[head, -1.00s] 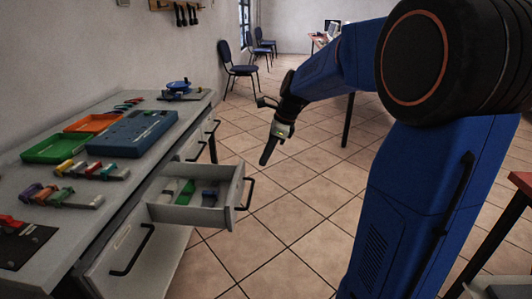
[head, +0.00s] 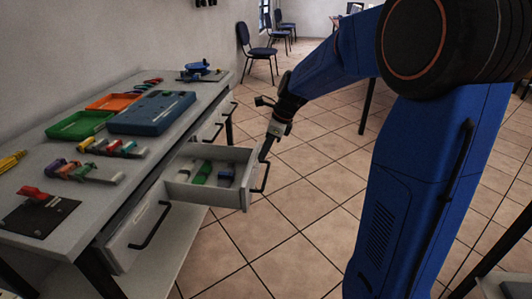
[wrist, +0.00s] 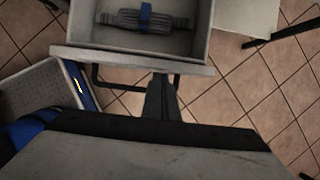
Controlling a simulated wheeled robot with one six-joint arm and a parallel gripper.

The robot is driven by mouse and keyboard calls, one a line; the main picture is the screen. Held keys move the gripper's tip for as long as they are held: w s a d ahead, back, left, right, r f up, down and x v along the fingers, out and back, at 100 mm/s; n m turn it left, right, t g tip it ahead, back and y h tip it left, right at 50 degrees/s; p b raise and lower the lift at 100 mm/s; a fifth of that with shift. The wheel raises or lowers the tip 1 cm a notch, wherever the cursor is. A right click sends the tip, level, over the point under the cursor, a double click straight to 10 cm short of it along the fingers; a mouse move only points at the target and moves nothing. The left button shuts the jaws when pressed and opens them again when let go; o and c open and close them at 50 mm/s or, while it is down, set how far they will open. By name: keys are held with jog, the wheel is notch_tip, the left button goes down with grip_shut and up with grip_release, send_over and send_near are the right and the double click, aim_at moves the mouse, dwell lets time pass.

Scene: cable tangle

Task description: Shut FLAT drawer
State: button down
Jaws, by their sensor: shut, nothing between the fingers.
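One drawer (head: 246,192) of the grey bench stands open toward the aisle, with a black bar handle (head: 265,178) on its front. I cannot read a label on it. Inside are green, white and blue-tied items. In the wrist view, an open drawer's front edge (wrist: 110,57) crosses the top, and a grey cable bundle (wrist: 120,18) with a blue tie lies inside. My gripper (head: 266,150) is shut and empty, pointing down at the outer side of the drawer front, by the handle. Its fingertips (wrist: 161,82) overlap the handle area in the wrist view; contact cannot be told.
The bench top (head: 150,90) holds a blue box (head: 150,112), a green tray (head: 80,125), an orange tray (head: 114,101) and several cable bundles. Another drawer front (head: 125,240) with a handle is at near left. Tiled floor (head: 300,225) to the right is clear.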

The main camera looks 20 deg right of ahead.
jog(key=w+a, duration=0.6)
jog(key=a, duration=0.5)
jog(key=w+a, duration=0.7)
jog(key=a, duration=0.5)
jog(key=shift+w+a, duration=0.15)
jog(key=shift+w, duration=0.1)
jog(key=shift+a+r, duration=0.1)
jog(key=shift+r, duration=0.05)
